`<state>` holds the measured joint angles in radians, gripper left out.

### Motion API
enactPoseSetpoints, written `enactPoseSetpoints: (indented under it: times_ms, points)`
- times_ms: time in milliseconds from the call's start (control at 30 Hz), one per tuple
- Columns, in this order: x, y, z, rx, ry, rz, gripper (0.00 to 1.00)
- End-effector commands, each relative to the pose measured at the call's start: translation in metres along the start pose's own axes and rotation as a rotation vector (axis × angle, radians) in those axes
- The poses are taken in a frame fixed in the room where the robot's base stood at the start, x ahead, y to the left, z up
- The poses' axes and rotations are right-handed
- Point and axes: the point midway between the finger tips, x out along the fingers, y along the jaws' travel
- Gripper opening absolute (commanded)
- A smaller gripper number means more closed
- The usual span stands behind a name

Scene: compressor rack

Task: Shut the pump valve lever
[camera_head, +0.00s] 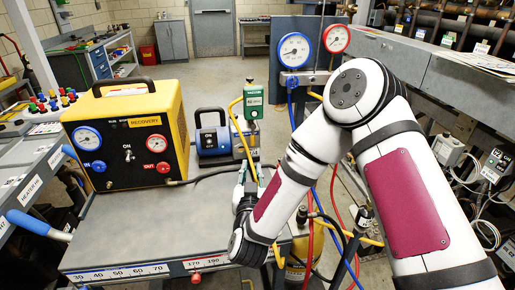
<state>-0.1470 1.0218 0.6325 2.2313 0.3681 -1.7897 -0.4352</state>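The blue and grey pump (212,137) with a black handle stands at the back of the grey cart top. A green gauge box (253,101) rises at its right, with a yellow hose (238,125) curving down beside it. I cannot make out the pump valve lever clearly; it is small or hidden near the pump's right side. My gripper (249,174) is in front of and below the green box, close to the pump's right end. My arm comes in from the right. The fingertips are small and partly covered by the gripper body, so I cannot tell whether they touch anything.
A yellow and black recovery machine (128,138) with two gauges stands left on the cart top (150,232). A dark hose (205,176) runs from it towards my gripper. Blue and red gauges (294,51) stand behind. Red, blue and yellow hoses hang right of the cart.

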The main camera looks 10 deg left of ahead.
Motion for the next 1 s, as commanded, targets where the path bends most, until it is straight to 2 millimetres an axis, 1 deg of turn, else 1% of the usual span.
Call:
enactPoseSetpoints:
  times_ms: [167,500,600,700,800,1000]
  points:
    - [0.026,0.002,-0.001,0.001,0.002,0.003,0.22]
    - [0.092,0.002,0.0,0.002,0.001,0.003,0.22]
    - [0.108,0.001,0.0,0.001,0.0,0.001,0.22]
    - [0.12,0.001,0.0,0.001,0.0,0.001,0.22]
    - [0.128,0.001,0.0,0.0,0.0,0.0,0.22]
    - [0.133,0.0,0.0,-0.001,-0.002,-0.001,0.22]
